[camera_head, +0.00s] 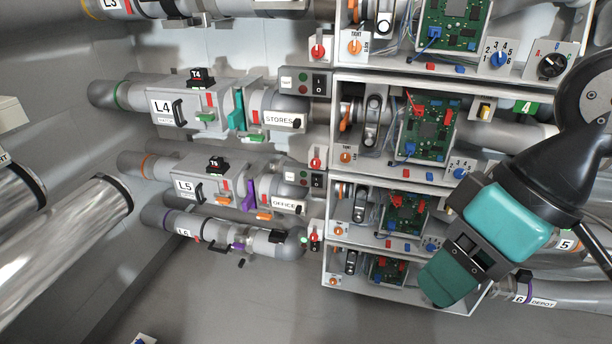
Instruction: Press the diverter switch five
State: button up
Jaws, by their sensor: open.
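No switch in view carries a readable label naming it diverter switch five. The L5 tube (190,187) runs across the middle left, with a black T5 tag on top and an OFFICE label at its right end. Beside that end is a small panel with a black rocker switch (318,180). A red switch (315,163) sits just above it, and another red switch (315,240) is lower down. My gripper (447,278) is open at the lower right, in front of the lowest cabinet and apart from these switches. It hides part of the cabinets behind it.
Open cabinets with green circuit boards (427,125) are stacked at the centre right. The L4 tube (180,107) is above L5 and the L6 tube (215,232) below.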

aim_at(316, 180)
jog(key=k, duration=0.65)
jog(key=u, duration=0.15)
jog(key=i, duration=0.4)
jog(key=u, duration=0.75)
jog(key=i, duration=0.9)
jog(key=u, duration=0.25)
